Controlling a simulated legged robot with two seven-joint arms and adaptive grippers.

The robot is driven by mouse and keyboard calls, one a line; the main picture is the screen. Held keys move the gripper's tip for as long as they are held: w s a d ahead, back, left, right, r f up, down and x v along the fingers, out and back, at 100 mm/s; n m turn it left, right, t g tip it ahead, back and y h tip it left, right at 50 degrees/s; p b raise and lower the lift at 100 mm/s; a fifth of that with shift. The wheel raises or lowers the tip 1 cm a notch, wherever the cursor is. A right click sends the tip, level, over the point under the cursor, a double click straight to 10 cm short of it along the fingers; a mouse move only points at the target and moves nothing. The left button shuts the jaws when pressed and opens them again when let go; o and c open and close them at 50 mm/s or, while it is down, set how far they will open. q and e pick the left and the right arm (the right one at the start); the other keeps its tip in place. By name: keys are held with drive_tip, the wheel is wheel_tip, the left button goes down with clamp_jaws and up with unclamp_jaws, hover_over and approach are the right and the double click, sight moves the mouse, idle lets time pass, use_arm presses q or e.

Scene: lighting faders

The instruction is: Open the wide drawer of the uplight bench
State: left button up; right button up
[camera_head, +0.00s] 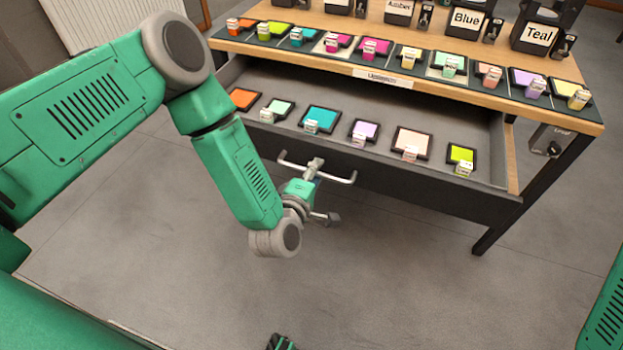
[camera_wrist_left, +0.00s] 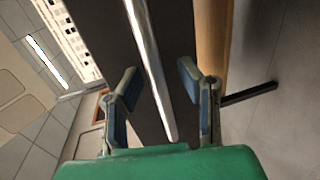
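The uplight bench has a wooden top (camera_head: 480,78) with a small "Uplight" label on its front edge. Its wide drawer (camera_head: 430,184) stands pulled out, with its inside showing. The drawer's metal bar handle (camera_head: 338,178) runs along the front and also crosses the left wrist view (camera_wrist_left: 150,70). My left gripper (camera_head: 314,168) is at the handle. In the left wrist view its two fingers (camera_wrist_left: 158,88) are spread, with the bar between them and gaps on both sides.
Several coloured gel swatches with small tags lie in the drawer and along the bench top. Labelled black boxes, such as Blue (camera_head: 468,19) and Teal (camera_head: 541,34), stand at the back. A bench leg (camera_head: 530,195) stands at the right. The floor (camera_head: 400,275) before the drawer is clear.

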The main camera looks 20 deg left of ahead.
use_arm(q)
drive_tip(key=v, duration=1.1)
drive_tip(key=shift+s, duration=0.35)
drive_tip(key=shift+f, duration=0.1)
drive_tip(key=s+f+m+g+h, duration=0.2)
drive_tip(key=s+f+m+g, duration=0.55)
drive_tip(key=m, duration=0.25)
drive_tip(key=s+a+m+g+y+p, duration=0.1)
drive_tip(key=s+a+m+g+y, duration=0.1)
drive_tip(key=s+a+m+g, duration=0.5)
drive_tip(key=s+a+m, duration=0.1)
drive_tip(key=s+a, duration=0.3)
drive_tip(key=s, duration=0.2)
drive_tip(key=shift+y, duration=0.3)
drive_tip(key=shift+f+g, duration=0.2)
drive_tip(key=shift+g, duration=0.05)
idle(3.6)
